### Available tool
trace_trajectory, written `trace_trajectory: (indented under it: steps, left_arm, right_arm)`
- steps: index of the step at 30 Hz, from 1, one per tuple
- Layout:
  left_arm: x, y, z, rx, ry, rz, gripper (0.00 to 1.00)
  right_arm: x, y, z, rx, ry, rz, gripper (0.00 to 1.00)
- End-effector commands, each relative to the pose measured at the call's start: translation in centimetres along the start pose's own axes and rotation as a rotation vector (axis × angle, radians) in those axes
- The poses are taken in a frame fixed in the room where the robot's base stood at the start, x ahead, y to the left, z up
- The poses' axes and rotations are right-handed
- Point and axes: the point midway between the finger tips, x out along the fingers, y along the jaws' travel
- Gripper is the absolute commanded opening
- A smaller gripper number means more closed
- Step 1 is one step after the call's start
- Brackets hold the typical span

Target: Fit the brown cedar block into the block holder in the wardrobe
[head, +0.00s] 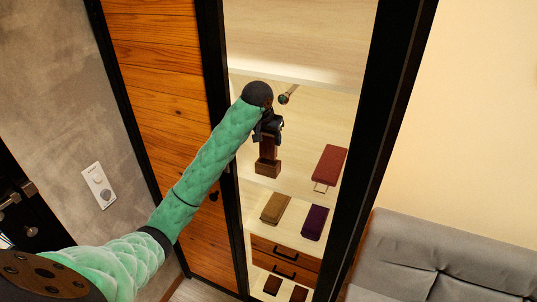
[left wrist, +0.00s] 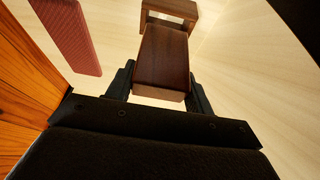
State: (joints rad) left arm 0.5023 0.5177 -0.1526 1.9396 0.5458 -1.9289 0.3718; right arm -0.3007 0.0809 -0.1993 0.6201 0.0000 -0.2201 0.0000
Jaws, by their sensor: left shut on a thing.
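The brown cedar block (head: 267,149) hangs below my left gripper (head: 267,131), inside the open wardrobe. In the left wrist view the dark brown block (left wrist: 162,58) sits between both fingers of my left gripper (left wrist: 161,82), which is shut on it. The block holder (head: 267,168), a small brown wooden piece, stands just below the block. In the left wrist view the holder (left wrist: 181,8) shows as a brown frame past the block's far end. The block overlaps it in both views; I cannot tell whether they touch. My right gripper is not in view.
A red padded piece (head: 330,164) is right of the holder. A tan folded cloth (head: 276,207) and a purple one (head: 315,222) lie lower, above drawers (head: 285,257). A rod end (head: 285,97) juts near my wrist. Black wardrobe frames (head: 372,130) bound the opening.

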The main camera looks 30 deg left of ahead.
Motion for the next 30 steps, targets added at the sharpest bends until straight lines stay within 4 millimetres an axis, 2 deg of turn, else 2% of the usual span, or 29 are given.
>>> trace_trajectory:
  steps: [10,16,22,30]
  left_arm:
    - [3.1,0.0,1.2,-0.001,-0.001,0.0,0.29]
    - [4.0,0.0,1.6,-0.001,-0.001,0.0,0.29]
    - [6.2,-0.1,2.5,-0.001,-0.002,-0.001,0.29]
    - [6.5,-0.1,2.6,-0.001,0.0,0.0,0.29]
  right_arm:
    - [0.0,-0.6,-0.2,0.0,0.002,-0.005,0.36]
    - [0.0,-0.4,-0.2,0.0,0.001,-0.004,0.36]
    - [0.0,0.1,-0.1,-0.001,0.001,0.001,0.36]
    - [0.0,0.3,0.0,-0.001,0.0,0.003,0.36]
